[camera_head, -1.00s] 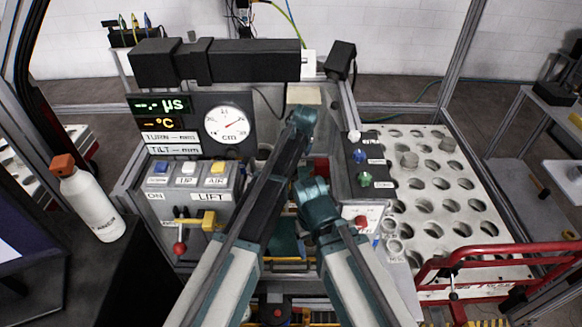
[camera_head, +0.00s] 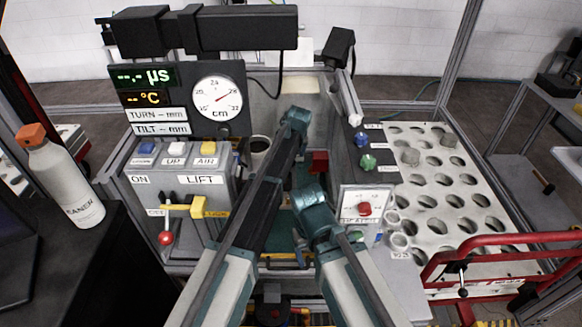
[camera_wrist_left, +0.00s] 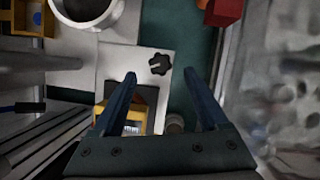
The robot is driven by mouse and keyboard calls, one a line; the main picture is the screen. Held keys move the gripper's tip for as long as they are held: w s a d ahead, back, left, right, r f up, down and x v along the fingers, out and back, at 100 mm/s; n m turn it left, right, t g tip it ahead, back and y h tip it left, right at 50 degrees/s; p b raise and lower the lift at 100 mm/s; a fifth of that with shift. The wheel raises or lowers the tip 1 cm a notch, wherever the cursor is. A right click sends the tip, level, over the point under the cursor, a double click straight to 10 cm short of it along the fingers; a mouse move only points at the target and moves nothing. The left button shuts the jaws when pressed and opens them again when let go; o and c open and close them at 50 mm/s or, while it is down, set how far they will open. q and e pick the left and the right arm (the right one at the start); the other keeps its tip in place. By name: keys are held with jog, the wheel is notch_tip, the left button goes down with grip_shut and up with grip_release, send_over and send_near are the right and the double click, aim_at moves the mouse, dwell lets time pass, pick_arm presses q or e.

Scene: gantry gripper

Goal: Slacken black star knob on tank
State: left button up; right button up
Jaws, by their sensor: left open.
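The black star knob (camera_wrist_left: 160,63) shows in the left wrist view on a pale plate, beside a dark green strip. My left gripper (camera_wrist_left: 160,76) is open, with its two blue fingers apart. The knob appears between and just beyond the fingertips, and nothing is held. How far it is from them in depth I cannot tell. In the head view my arms cover the middle of the station, and I cannot make out the knob there. My right arm's teal joint (camera_head: 312,212) shows, but its gripper is hidden.
A dark-filled cup (camera_head: 260,145) stands behind the left panel and also shows in the wrist view (camera_wrist_left: 85,10). A red block (camera_head: 319,161) is near my arms. A perforated white rack (camera_head: 437,185) and red rail (camera_head: 500,252) are right; a white bottle (camera_head: 66,185) is left.

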pick_arm(q)
jog(key=b+x, duration=0.3)
jog(key=x, duration=0.1)
jog(key=shift+w+f, duration=0.15)
jog(key=shift+f, duration=0.15)
pick_arm(e)
notch_tip(320, 180, down, 4)
jog(key=shift+f, duration=0.1)
pick_arm(q)
jog(key=shift+r, duration=0.1)
jog(key=shift+c, duration=0.3)
grip_shut()
